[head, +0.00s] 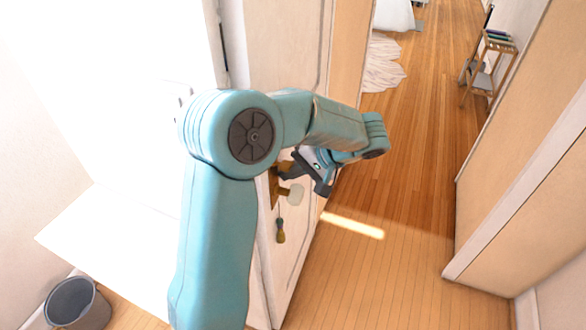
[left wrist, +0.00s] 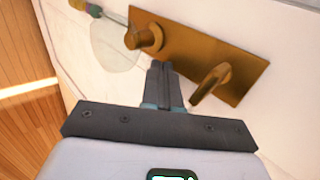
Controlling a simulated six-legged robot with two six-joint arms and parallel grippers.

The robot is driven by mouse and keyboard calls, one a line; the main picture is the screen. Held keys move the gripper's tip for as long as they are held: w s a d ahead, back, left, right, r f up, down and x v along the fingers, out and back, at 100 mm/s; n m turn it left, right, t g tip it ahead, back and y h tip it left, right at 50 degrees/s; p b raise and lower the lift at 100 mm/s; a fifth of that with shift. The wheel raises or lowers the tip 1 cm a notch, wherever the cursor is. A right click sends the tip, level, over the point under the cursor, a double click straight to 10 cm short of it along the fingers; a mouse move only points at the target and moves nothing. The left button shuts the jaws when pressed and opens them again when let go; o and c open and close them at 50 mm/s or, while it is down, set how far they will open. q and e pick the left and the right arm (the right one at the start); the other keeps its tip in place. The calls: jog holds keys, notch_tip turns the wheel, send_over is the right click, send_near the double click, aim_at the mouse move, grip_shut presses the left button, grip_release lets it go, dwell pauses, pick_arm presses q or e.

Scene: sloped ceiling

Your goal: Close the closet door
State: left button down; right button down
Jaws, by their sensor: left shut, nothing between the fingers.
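The pale cream door (head: 285,40) stands upright at the middle of the head view, partly hidden by my left arm. How far it is open is unclear. Its brass handle plate shows in the left wrist view (left wrist: 185,52), with a round knob (left wrist: 148,39) and a lever (left wrist: 211,84). My left gripper (head: 284,170) is at the handle area. It is shut and empty, its fingertips in the left wrist view (left wrist: 165,66) just below the plate between knob and lever. Contact cannot be told. My right gripper is out of view.
A thin tool-like thing with a coloured handle (head: 280,230) hangs below the door plate. A grey bin (head: 77,303) stands at the lower left. The wooden floor (head: 400,200) is clear to the right, with a pale wall (head: 520,190) beyond and a small stand (head: 490,68) farther off.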

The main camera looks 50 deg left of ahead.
aim_at(278, 165)
pick_arm(q)
jog(key=s+a, duration=0.1)
jog(key=s+a+b, duration=0.1)
jog(key=a, duration=0.1)
jog(key=shift+f+m+t+b, duration=0.1)
jog(key=shift+m+t+b, duration=0.2)
jog(key=shift+m, duration=0.1)
jog(key=shift+s, duration=0.25)
jog(key=shift+w+r+y, duration=0.15)
jog(key=shift+r+y, duration=0.1)
jog(key=shift+y, duration=0.05)
jog(key=shift+r, duration=0.1)
